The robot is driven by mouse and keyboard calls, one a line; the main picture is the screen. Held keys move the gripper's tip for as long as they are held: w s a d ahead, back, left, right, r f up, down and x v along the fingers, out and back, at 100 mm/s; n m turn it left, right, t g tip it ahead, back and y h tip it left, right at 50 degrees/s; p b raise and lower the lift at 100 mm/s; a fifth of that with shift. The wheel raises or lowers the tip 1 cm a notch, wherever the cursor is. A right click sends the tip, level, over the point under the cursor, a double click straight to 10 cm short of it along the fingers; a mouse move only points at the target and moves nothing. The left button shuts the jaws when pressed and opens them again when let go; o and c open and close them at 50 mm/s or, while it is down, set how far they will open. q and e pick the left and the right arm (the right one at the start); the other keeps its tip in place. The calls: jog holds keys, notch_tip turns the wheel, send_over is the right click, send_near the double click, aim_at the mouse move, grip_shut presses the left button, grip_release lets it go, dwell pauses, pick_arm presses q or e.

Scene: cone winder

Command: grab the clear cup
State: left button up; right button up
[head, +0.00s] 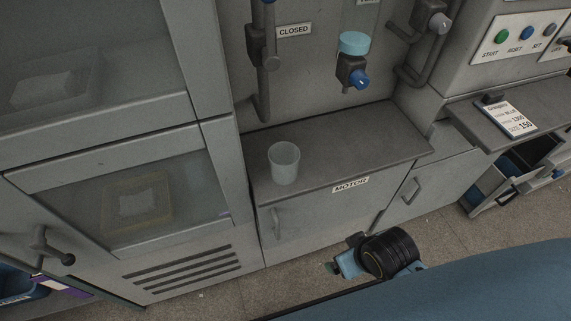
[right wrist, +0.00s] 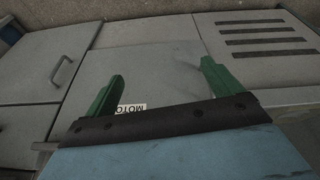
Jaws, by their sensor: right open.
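The clear cup (head: 284,163) stands upright on the grey ledge (head: 350,150) above the MOTOR label, near the ledge's left end. It looks frosted and empty, and nothing touches it. My right gripper (right wrist: 162,70) is open in the right wrist view, with its two green fingers apart and nothing between them. In the head view part of my right wrist and gripper (head: 335,267) shows low in front of the cabinet, below and right of the cup and well apart from it. The cup does not show in the right wrist view. My left gripper is not in view.
A valve with a blue knob (head: 359,79) and a light-blue-capped container (head: 354,43) hang above the ledge. A pipe with a lever (head: 262,60) is behind the cup. A windowed cabinet (head: 219,150) stands left. The ledge right of the cup is clear.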

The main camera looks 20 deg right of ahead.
jog(key=w+d+r+t, duration=0.1)
jog(key=w+r+t, duration=0.25)
jog(key=r, duration=0.25)
jog(key=n+t+y, duration=0.6)
jog(key=n+y, duration=0.1)
jog(key=y, duration=0.5)
send_near(272, 151)
jog(key=shift+w+a+f, duration=0.1)
jog(key=shift+w+a, duration=0.1)
jog(key=shift+a, duration=0.15)
jog(key=shift+t, duration=0.25)
jog(key=shift+x, duration=3.15)
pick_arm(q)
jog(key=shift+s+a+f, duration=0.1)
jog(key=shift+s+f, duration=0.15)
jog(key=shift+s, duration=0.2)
